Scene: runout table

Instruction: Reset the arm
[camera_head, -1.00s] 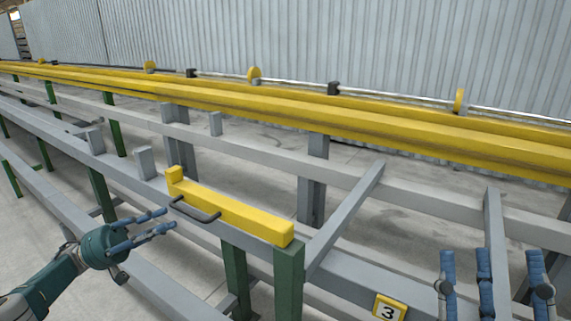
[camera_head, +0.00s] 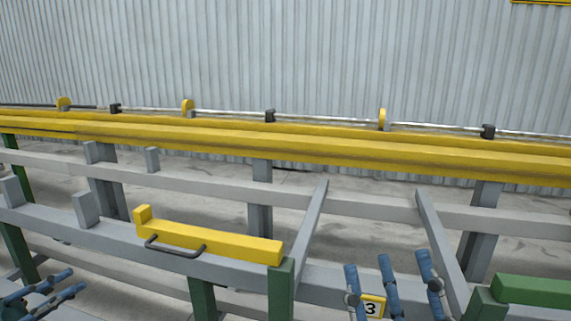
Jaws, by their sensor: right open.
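A yellow arm (camera_head: 215,240) with a dark handle (camera_head: 176,250) lies along the near grey rail, its right end by a green post. A small upright yellow block stands at its left end. My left gripper (camera_head: 68,284) is at the lower left edge, its blue fingers spread apart and empty, short of the handle. My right gripper (camera_head: 395,268) is at the lower right, fingers pointing up and apart, empty, in front of the number 3 sign (camera_head: 371,307). Neither gripper touches the yellow arm.
A green arm (camera_head: 535,291) lies at the far right. Slanted grey bars (camera_head: 307,225) rise behind the near rail. A long yellow beam (camera_head: 330,154) with a shiny rod and yellow discs runs along the back, before a corrugated wall.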

